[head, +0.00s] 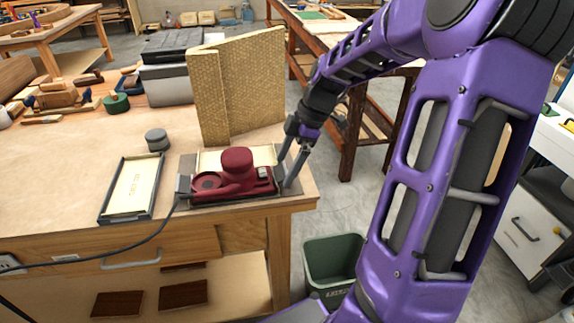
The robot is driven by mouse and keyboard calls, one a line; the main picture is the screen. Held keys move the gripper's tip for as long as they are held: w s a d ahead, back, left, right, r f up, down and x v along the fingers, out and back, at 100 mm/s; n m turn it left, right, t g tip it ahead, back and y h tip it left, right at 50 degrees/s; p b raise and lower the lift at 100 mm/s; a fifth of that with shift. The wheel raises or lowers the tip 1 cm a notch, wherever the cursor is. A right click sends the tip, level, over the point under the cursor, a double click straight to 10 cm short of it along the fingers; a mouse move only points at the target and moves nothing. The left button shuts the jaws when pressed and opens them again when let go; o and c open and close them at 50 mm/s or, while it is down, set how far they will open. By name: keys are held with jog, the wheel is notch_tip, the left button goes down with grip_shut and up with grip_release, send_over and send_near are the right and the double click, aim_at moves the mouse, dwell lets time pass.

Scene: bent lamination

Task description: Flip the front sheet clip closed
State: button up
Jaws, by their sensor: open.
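A dark red sander (236,178) lies on a flat grey pad near the bench's front right corner, with a round knob on top. Its cord runs off from its left end. My gripper (284,172) is at the sander's right end, pointing down, with its two fingers apart. Nothing shows between the fingers. The front sheet clip is too small, or hidden by the fingers, to make out. I cannot tell whether it is up or down, or whether a finger touches it.
The wooden bench (60,190) holds a shallow tray (132,188) and a grey round tin (157,139) left of the sander. A tall tan panel (240,85) stands behind it. A green bin (333,262) is on the floor below the bench's right edge.

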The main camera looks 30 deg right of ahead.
aim_at(280, 172)
jog(key=c, duration=1.2)
jog(key=shift+o, duration=0.2)
jog(key=shift+r+h, duration=0.15)
jog(key=shift+h, duration=0.15)
jog(key=shift+w+a+r+g+h+p, duration=0.1)
jog(key=shift+a+r+g+h+p, duration=0.05)
jog(key=shift+a+g+h+p, duration=0.3)
jog(key=shift+w+a+r+h, duration=0.1)
jog(key=shift+a+h, duration=0.05)
jog(key=shift+h, duration=0.45)
jog(key=shift+a+r+h, duration=0.1)
jog(key=shift+h, duration=0.45)
jog(key=h, duration=0.1)
jog(key=a+g+h, duration=0.1)
jog(key=h, duration=0.2)
jog(key=shift+w+a+r+g, duration=0.15)
jog(key=shift+w+a+g, duration=0.1)
jog(key=shift+w+a+g+h, duration=0.1)
jog(key=shift+a+g+h, duration=0.15)
jog(key=shift+h, duration=0.55)
jog(key=shift+a+g+h, duration=0.15)
jog(key=shift+a+h, duration=0.1)
jog(key=shift+h, duration=0.55)
jog(key=shift+p, duration=0.3)
